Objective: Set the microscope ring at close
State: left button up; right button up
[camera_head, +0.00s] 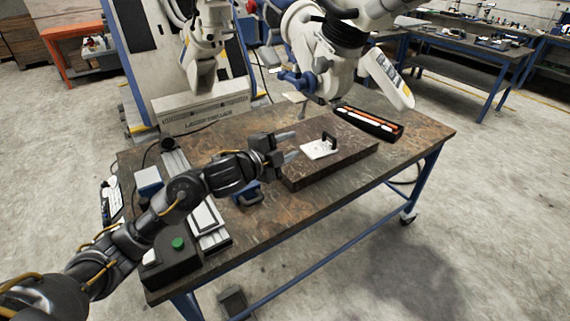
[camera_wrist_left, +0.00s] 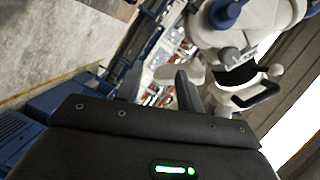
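The white microscope (camera_head: 318,58) hangs over the back of the workbench, with blue knobs (camera_head: 296,79) low on its left side. A dark band (camera_head: 343,34) goes around its body. I cannot tell which part is the ring or how it is set. My left gripper (camera_head: 288,147) is over the bench, below and apart from the microscope, with its fingers spread and nothing between them. In the left wrist view the two fingers (camera_wrist_left: 160,86) stand apart, and the microscope (camera_wrist_left: 235,45) fills the upper right. My right gripper is not in view.
The workbench (camera_head: 300,215) carries a raised dark slab (camera_head: 350,157) with a small white plate (camera_head: 318,150) and black clip on it. A black tray with orange strips (camera_head: 370,123) lies behind. A dark box with a green button (camera_head: 178,243) sits at the front left.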

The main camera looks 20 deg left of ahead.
pick_arm(q)
jog(key=shift+s+f+n+y, duration=0.2)
jog(key=shift+s+f+n, duration=0.15)
jog(key=shift+f, duration=0.35)
jog(key=shift+s+f+n+y, duration=0.2)
jog(key=shift+s+f+n, duration=0.2)
jog(key=shift+f, duration=0.25)
jog(key=shift+s+f+n+y, duration=0.2)
jog(key=shift+s+f+n, duration=0.15)
jog(key=shift+f, duration=0.35)
